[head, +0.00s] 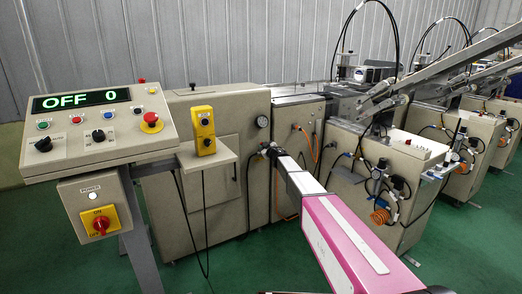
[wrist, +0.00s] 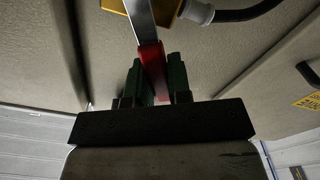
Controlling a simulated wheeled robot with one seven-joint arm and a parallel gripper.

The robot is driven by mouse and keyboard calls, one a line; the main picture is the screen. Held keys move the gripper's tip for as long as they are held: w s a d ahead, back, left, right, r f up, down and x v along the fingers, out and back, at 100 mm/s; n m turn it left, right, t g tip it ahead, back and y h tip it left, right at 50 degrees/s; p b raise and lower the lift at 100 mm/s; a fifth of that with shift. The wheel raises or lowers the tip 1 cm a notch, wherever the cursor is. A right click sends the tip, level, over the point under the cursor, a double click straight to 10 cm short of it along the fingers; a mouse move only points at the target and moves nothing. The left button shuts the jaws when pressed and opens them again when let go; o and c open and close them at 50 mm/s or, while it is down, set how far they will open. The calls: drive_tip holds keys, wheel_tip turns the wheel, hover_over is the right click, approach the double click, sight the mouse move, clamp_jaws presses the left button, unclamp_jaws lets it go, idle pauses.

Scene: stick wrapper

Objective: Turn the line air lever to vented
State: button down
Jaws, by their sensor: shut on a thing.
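The line air lever (wrist: 151,57) shows in the wrist view as a flat silver metal bar with a red grip end. It runs from the top edge down between my fingers, tilted slightly. Part of a yellow body (wrist: 185,12) with a grey fitting and a black hose is at the top, beside the bar. My gripper (wrist: 156,80) has its green fingers closed on the red end. In the head view my gripper (head: 271,151) is small and dark against the cabinet front, and the lever cannot be made out there. No vented marking is readable.
A beige cabinet (head: 220,160) with a round gauge (head: 262,122) stands behind my gripper. A control panel (head: 97,130) reading "OFF 0" and a yellow pendant box (head: 203,130) are at the left. Machine stations with hoses (head: 380,200) are at the right. Green floor is open in front.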

drive_tip(key=m, duration=0.2)
drive_tip(key=d, duration=0.1)
drive_tip(key=shift+w+d+r+m, duration=0.1)
drive_tip(key=shift+w+r+m, duration=0.15)
drive_tip(key=shift+w+m, duration=0.15)
drive_tip(key=shift+w+d+m, duration=0.2)
drive_tip(key=shift+d+m, duration=0.15)
drive_tip(key=shift+m, duration=0.4)
drive_tip(key=shift+w+d+m, duration=0.2)
drive_tip(key=shift+d+m, duration=0.15)
drive_tip(key=shift+m, duration=0.4)
drive_tip(key=c, duration=1)
unclamp_jaws()
drive_tip(key=shift+c, duration=0.2)
drive_tip(key=shift+r, duration=0.1)
drive_tip(key=v, duration=1)
drive_tip(key=shift+s+d, duration=0.3)
drive_tip(key=shift+d, duration=0.1)
